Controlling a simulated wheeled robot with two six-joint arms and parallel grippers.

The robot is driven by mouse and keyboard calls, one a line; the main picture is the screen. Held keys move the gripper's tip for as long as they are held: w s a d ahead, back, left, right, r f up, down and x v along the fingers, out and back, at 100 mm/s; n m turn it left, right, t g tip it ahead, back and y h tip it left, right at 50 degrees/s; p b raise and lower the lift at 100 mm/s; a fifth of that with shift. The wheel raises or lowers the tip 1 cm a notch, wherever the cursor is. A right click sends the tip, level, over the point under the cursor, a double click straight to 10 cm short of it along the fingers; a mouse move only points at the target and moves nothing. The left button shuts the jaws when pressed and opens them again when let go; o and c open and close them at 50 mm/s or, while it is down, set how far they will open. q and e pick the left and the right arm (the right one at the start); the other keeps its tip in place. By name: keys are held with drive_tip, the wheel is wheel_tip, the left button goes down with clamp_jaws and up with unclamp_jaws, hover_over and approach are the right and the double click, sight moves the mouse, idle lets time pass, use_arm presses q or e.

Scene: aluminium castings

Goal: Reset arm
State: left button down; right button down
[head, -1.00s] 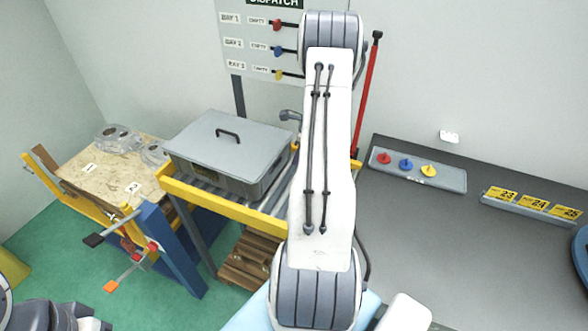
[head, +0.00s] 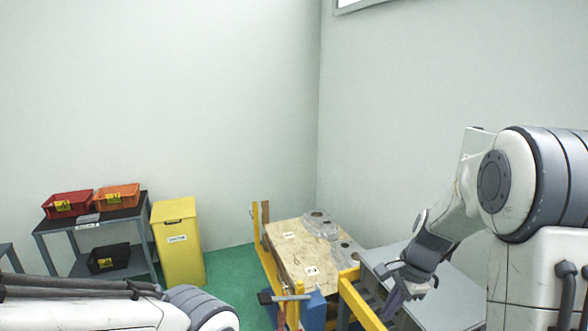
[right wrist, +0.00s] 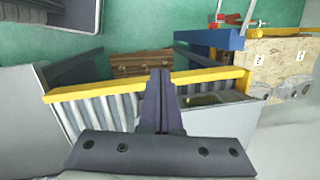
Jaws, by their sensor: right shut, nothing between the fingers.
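My right arm reaches in from the right edge. Part of my left arm crosses the lower left of the head view; its gripper is out of view.
Metal castings (head: 320,226) sit on a wooden-topped bench (head: 290,262) marked 1 and 2. A yellow bin (head: 178,245) stands by a shelf with a red crate (head: 68,204), an orange crate (head: 117,195) and a black crate (head: 109,258). Green floor shows between bin and bench.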

drive_tip(key=s+a+r+n, duration=0.1)
drive_tip(key=s+a+n, duration=0.25)
drive_tip(key=a, duration=0.25)
drive_tip(key=s+a+r+n, duration=0.2)
drive_tip(key=a+n, duration=0.2)
drive_tip(key=a, duration=0.2)
drive_tip(key=s+a+n, duration=0.3)
drive_tip(key=s+n, duration=0.2)
drive_tip(key=s, duration=0.1)
drive_tip(key=s+a+n+g+b, duration=0.1)
drive_tip(key=s+a+n, duration=0.1)
drive_tip(key=s+n, duration=0.4)
drive_tip(key=s+a+n+h, duration=0.1)
drive_tip(key=s+a+n, duration=0.2)
drive_tip(key=s+n, duration=0.2)
drive_tip(key=shift+s+a+r, duration=0.3)
drive_tip(key=shift+s+a, duration=0.05)
drive_tip(key=shift+s, duration=0.35)
